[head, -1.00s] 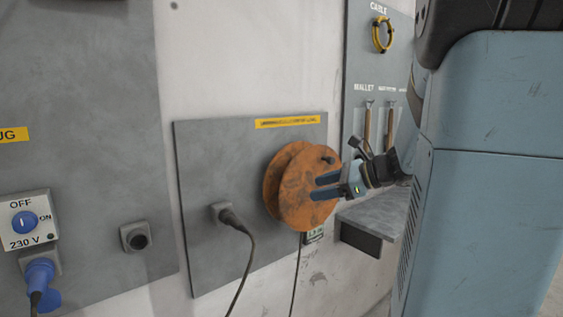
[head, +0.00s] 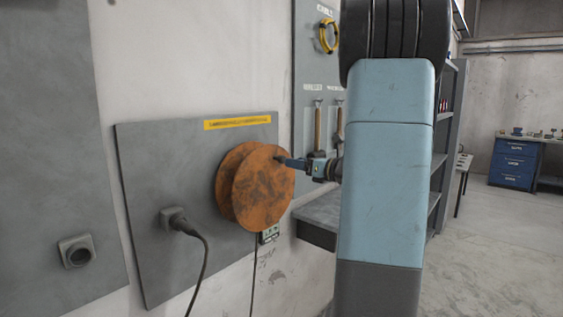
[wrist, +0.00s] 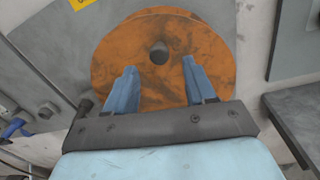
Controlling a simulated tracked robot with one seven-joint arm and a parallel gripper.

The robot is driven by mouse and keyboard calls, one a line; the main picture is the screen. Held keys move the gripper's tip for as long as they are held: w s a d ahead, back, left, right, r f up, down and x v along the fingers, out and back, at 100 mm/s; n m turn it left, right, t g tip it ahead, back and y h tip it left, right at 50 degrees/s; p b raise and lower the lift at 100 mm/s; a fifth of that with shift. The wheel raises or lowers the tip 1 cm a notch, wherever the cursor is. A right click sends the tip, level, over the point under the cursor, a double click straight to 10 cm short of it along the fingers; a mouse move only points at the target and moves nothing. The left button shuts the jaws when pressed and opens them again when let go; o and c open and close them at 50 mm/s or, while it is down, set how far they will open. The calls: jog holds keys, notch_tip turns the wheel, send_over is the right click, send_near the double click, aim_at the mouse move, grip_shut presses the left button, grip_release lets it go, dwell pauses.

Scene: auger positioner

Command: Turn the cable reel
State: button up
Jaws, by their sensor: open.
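The cable reel (head: 262,195) is an orange, scuffed double disc mounted on a grey wall panel, with a dark cable hanging below it. My gripper (head: 283,160) is at the reel's upper right edge in the head view, where it hides the dark knob. In the wrist view, the reel (wrist: 120,60) fills the upper middle and its round dark knob (wrist: 159,53) shows between and just beyond the fingertips. My gripper (wrist: 160,72) is open there, with one blue finger on each side of the knob's line. I cannot tell whether the fingers touch the disc.
A black plug (head: 174,220) with a cable sits left of the reel. A grey shelf (head: 318,212) juts out at the right, below hanging mallets (head: 318,128). A yellow cable coil (head: 327,37) hangs above. Open floor (head: 480,250) lies to the right.

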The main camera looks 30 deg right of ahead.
aim_at(283, 160)
jog(key=x, duration=0.6)
jog(key=shift+w+a, duration=0.15)
jog(key=shift+w, duration=0.1)
grip_shut()
dwell(0.3)
jog(key=shift+a, duration=0.1)
